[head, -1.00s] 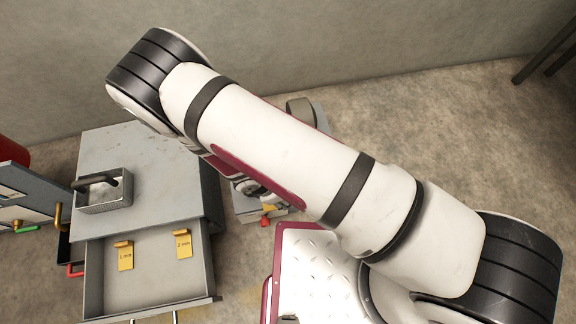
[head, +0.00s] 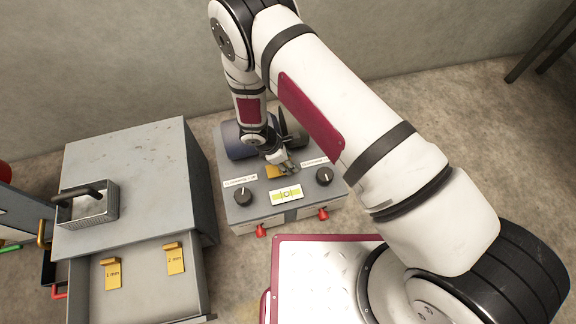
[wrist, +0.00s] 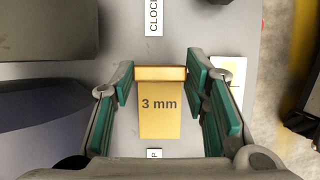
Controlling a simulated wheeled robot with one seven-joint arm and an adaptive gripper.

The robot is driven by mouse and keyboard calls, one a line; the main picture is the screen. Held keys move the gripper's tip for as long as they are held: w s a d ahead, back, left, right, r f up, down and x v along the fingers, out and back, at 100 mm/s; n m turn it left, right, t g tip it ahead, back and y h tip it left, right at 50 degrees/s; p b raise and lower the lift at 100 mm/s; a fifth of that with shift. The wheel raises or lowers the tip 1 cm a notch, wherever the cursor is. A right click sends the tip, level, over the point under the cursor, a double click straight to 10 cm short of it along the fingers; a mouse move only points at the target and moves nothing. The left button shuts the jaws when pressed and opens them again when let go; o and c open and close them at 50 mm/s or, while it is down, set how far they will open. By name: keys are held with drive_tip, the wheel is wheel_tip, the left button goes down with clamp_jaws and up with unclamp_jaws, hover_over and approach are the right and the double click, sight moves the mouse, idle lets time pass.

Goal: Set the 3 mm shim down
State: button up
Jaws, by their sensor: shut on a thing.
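The 3 mm shim is a flat yellow plate with a raised lip along one edge. In the wrist view the shim (wrist: 160,112) lies between the teal pads of my gripper (wrist: 160,76), which is shut on its lip; the "3 mm" marking faces the camera. In the head view my gripper (head: 283,162) is low over the top of a grey machine (head: 262,213). The shim (head: 274,172) shows there as a small yellow patch, partly hidden by the gripper. I cannot tell whether the shim touches the surface.
The machine has two black knobs (head: 243,196), a level-like label (head: 286,194) and red knobs on its front. A dark cylinder (head: 236,142) lies behind the gripper. At left, an open drawer (head: 140,290) holds 1 mm (head: 113,274) and 2 mm (head: 175,260) shims.

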sight(275, 171)
drive_tip(key=shift+s+f+b, duration=0.1)
drive_tip(key=shift+f+b, duration=0.3)
drive_tip(key=shift+f, duration=0.9)
drive_tip(key=shift+f, duration=0.15)
drive_tip(key=o, duration=1.3)
drive_tip(key=p+v, duration=0.4)
drive_tip(key=v, duration=0.8)
drive_tip(key=shift+a, duration=0.1)
